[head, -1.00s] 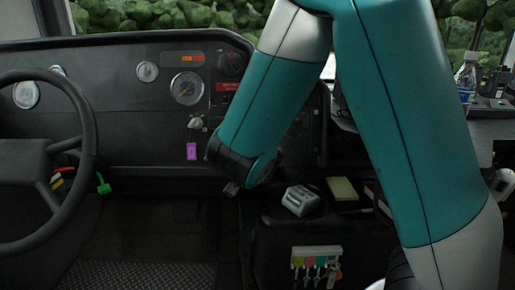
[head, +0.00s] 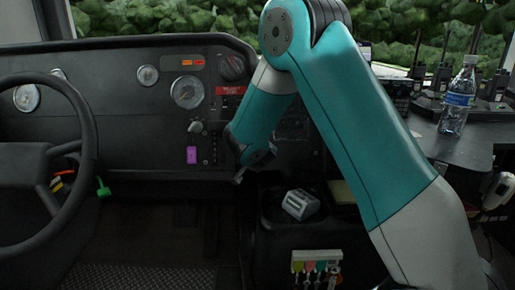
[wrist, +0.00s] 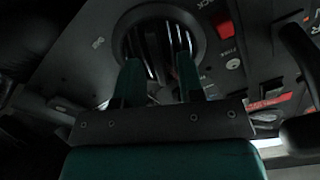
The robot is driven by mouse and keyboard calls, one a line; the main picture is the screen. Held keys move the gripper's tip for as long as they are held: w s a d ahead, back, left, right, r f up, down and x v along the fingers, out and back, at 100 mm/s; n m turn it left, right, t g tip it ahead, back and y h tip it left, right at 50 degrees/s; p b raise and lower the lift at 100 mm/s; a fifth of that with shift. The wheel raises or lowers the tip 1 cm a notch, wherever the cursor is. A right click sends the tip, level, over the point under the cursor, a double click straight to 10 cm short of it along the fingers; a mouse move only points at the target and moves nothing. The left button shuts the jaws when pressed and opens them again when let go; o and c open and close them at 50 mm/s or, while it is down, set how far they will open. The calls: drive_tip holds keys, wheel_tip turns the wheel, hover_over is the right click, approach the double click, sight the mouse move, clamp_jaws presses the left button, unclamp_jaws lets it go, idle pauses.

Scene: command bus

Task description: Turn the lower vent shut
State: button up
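In the wrist view a round dark vent (wrist: 150,41) with light slats sits in the dash panel. My gripper (wrist: 157,62) is open, its two teal fingers apart and pointing at the vent, one toward each side of its face. Whether the fingertips touch the vent I cannot tell. Nothing is visible between them. In the head view my forearm and wrist hang before the dash right of the purple tag, and my fingers cannot be made out there. A round dark knob or vent (head: 232,67) shows higher on the dash; the lower vent is not clearly visible there.
The steering wheel (head: 88,150) is at the left. A purple tag (head: 191,155) hangs below the gauges. A grey device (head: 300,204) lies in a console tray above hanging keys (head: 316,267). A bottle (head: 458,95) stands on the right shelf.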

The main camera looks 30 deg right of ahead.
clamp_jaws()
drive_tip(key=shift+n, duration=0.3)
drive_tip(key=n+p, duration=0.1)
drive_tip(key=n, duration=0.2)
drive_tip(key=n+p, duration=0.1)
drive_tip(key=n, duration=0.3)
drive_tip(key=n+p, duration=0.1)
drive_tip(key=n, duration=0.3)
drive_tip(key=shift+w+a, duration=0.2)
drive_tip(key=shift+a, duration=0.2)
drive_tip(key=shift+n, duration=0.3)
unclamp_jaws()
